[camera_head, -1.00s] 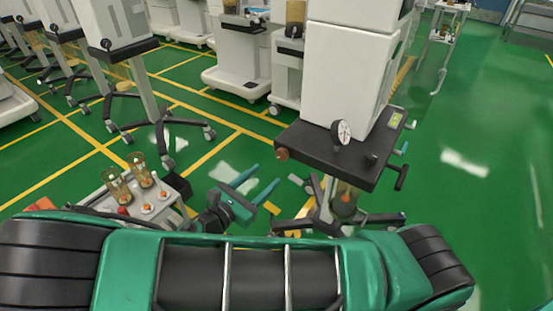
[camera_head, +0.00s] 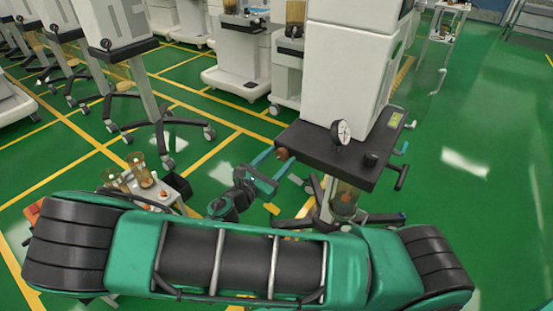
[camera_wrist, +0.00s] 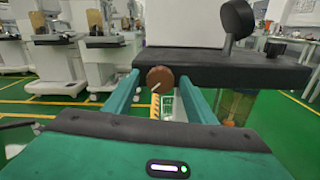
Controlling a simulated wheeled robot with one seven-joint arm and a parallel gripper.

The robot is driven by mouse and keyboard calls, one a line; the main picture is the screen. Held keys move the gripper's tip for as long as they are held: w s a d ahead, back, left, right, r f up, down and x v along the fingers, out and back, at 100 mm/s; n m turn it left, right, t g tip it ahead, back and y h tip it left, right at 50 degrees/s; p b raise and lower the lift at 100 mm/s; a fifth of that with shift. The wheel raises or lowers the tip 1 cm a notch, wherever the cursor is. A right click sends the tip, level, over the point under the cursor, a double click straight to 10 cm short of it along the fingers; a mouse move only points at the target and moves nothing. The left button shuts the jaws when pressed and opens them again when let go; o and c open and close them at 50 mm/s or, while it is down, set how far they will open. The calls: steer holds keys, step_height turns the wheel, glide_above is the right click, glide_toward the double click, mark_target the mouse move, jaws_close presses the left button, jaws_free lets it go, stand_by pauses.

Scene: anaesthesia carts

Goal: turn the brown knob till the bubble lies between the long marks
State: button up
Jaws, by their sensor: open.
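The brown knob (camera_head: 282,153) is on the near left end of the dark shelf (camera_head: 330,150) of the nearest cart. In the wrist view the knob (camera_wrist: 160,79) shows as a round disc with a pale line, between my two finger ends. My gripper (camera_head: 280,162) is open, with a finger on each side of the knob; the wrist view shows my gripper (camera_wrist: 159,77) with gaps beside it. I cannot tell how far the fingers reach past it. A small yellow-green level (camera_head: 396,120) sits at the shelf's far right; its bubble and marks are too small to read.
A round dial (camera_head: 341,132) and a black knob (camera_head: 371,160) stand on the shelf, and a white cabinet (camera_head: 345,80) rises behind.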

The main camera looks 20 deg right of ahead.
steer(key=c, duration=1.1)
steer(key=shift+o, duration=0.3)
steer(key=shift+d+m, duration=0.1)
steer(key=shift+m, duration=0.4)
steer(key=o, duration=1)
steer(key=shift+o, duration=0.2)
steer(key=v, duration=1)
steer(key=shift+a, duration=0.35)
steer(key=shift+s+f, duration=0.1)
